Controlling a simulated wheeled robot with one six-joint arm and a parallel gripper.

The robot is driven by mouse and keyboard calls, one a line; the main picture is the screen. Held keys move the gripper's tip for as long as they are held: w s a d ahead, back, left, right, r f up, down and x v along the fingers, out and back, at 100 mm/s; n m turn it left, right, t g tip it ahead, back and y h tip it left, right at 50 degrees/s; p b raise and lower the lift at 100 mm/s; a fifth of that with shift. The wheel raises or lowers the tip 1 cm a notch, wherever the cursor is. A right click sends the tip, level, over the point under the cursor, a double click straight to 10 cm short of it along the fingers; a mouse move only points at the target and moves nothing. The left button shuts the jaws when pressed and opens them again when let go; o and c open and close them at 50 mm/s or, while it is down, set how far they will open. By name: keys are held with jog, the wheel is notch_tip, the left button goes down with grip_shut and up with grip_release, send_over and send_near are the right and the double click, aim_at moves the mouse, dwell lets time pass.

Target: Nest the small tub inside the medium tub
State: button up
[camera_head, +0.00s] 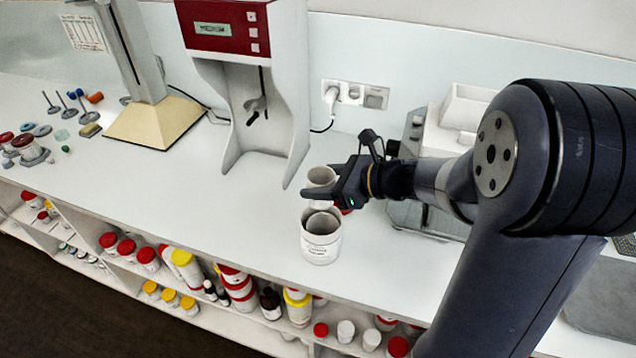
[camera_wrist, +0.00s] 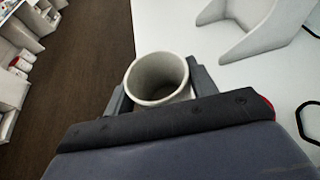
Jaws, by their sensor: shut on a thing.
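The small tub (camera_head: 321,176) is pale, round and open at the top, and looks upright. My gripper (camera_head: 318,184) is shut on it, with one finger on each side. In the wrist view the small tub (camera_wrist: 157,78) sits between the fingertips of my gripper (camera_wrist: 160,88), and its inside looks empty. The medium tub (camera_head: 321,248) is white with a printed label and stands open on the counter near its front edge. The small tub's lower end appears at the far side of the medium tub's rim; I cannot tell whether it is above, behind or inside it. The medium tub is hidden in the wrist view.
A red-and-grey machine (camera_head: 250,80) stands behind on the white counter (camera_head: 190,200). A stand with a cream base (camera_head: 155,122) and small mixing parts are at left. Something red shows beside the tubs (camera_head: 346,211). Shelves of jars lie below the front edge.

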jog(key=shift+s+d, duration=0.1)
jog(key=shift+d, duration=0.2)
jog(key=shift+f+b, duration=2.35)
jog(key=shift+f, duration=0.4)
jog(key=shift+f+b, duration=1.75)
jog(key=shift+f, duration=0.4)
jog(key=o, duration=1)
jog(key=shift+o, duration=0.2)
jog(key=shift+r, duration=0.15)
notch_tip(320, 180, up, 8)
jog(key=p, duration=0.7)
